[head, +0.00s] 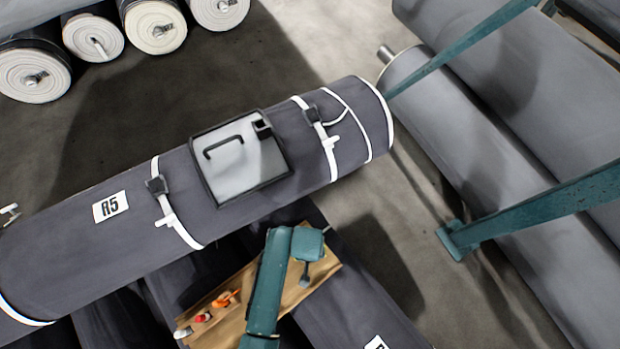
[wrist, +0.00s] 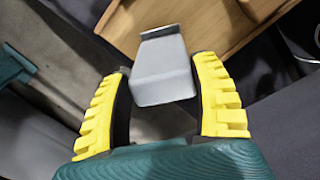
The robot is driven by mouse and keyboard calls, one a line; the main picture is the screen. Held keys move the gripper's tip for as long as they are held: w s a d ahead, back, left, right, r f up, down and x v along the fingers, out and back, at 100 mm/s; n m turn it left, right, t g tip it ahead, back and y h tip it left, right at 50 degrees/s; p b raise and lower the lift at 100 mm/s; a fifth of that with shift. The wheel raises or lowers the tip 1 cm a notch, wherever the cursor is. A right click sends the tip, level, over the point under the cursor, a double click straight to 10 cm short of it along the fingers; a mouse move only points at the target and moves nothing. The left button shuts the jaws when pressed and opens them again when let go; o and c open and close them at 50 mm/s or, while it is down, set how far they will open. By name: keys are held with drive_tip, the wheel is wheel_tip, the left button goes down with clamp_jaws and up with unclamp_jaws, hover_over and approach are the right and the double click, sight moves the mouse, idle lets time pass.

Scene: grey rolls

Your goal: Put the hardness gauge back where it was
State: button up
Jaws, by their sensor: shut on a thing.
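My gripper (wrist: 163,70) shows in the wrist view with its yellow-ribbed fingers on either side of a pale grey block with a dark flat edge, which looks like the hardness gauge (wrist: 162,80). The gripper is shut on it, and the gauge's far end points toward a wooden tray (wrist: 185,30). In the head view my teal arm reaches over the wooden tray (head: 235,293); the fingers are not clear there. The gauge's original spot cannot be told from these frames.
A large dark roll labelled R5 (head: 60,225) lies across the head view, with a grey handled panel (head: 235,160) strapped on it. Small orange and red items (head: 222,300) lie on the tray.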

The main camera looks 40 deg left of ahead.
drive_tip(key=shift+f, duration=0.75)
drive_tip(key=shift+f, duration=0.15)
drive_tip(key=o, duration=1.1)
drive_tip(key=r+p, duration=0.6)
drive_tip(key=r, duration=0.6)
drive_tip(key=shift+s+r, duration=0.15)
drive_tip(key=shift+s, duration=0.05)
